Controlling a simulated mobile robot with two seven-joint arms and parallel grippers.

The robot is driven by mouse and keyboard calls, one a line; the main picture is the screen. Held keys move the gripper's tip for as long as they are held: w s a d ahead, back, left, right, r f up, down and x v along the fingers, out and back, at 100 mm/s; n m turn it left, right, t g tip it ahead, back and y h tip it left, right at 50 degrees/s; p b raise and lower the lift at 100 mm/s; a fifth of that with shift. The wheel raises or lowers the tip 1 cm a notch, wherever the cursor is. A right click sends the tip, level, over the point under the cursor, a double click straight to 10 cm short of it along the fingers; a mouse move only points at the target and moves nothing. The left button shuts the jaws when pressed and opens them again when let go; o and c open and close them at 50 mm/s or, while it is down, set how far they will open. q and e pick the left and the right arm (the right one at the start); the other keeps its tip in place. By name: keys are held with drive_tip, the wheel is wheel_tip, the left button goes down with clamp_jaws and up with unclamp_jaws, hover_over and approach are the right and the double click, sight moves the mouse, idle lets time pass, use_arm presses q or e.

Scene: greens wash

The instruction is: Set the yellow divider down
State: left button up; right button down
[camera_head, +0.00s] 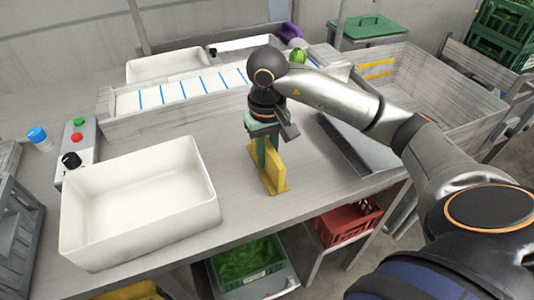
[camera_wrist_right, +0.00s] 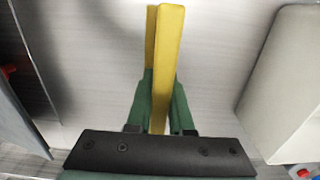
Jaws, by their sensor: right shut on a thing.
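The yellow divider (camera_head: 273,168) stands upright at the middle of the metal table (camera_head: 228,167), near its front edge. Its foot looks to be on or very close to the table top; I cannot tell which. My right gripper (camera_head: 264,148) points down over it with green fingers shut on its upper part. In the right wrist view the divider (camera_wrist_right: 168,65) runs up between the green fingers of my right gripper (camera_wrist_right: 160,110). My left gripper is in neither view.
A white tub (camera_head: 140,205) stands left of the divider. A conveyor (camera_head: 180,92) with blue stripes runs behind. A control box (camera_head: 77,150) with buttons sits at the left. A large grey bin (camera_head: 440,85) is at the right. Table between tub and divider is clear.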

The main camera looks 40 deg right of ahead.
drive_tip(key=shift+f, duration=0.2)
drive_tip(key=c, duration=0.8)
unclamp_jaws()
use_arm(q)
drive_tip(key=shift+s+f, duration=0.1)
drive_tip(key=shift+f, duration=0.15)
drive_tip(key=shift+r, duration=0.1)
use_arm(e)
drive_tip(key=shift+r, duration=0.1)
drive_tip(key=shift+r, duration=0.2)
wheel_tip(320, 180, up, 11)
drive_tip(key=shift+p, duration=1.1)
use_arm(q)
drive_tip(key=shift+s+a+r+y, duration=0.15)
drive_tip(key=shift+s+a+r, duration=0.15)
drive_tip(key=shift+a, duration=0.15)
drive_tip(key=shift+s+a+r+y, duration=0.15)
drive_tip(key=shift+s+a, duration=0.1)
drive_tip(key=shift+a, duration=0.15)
use_arm(e)
drive_tip(key=shift+r, duration=0.45)
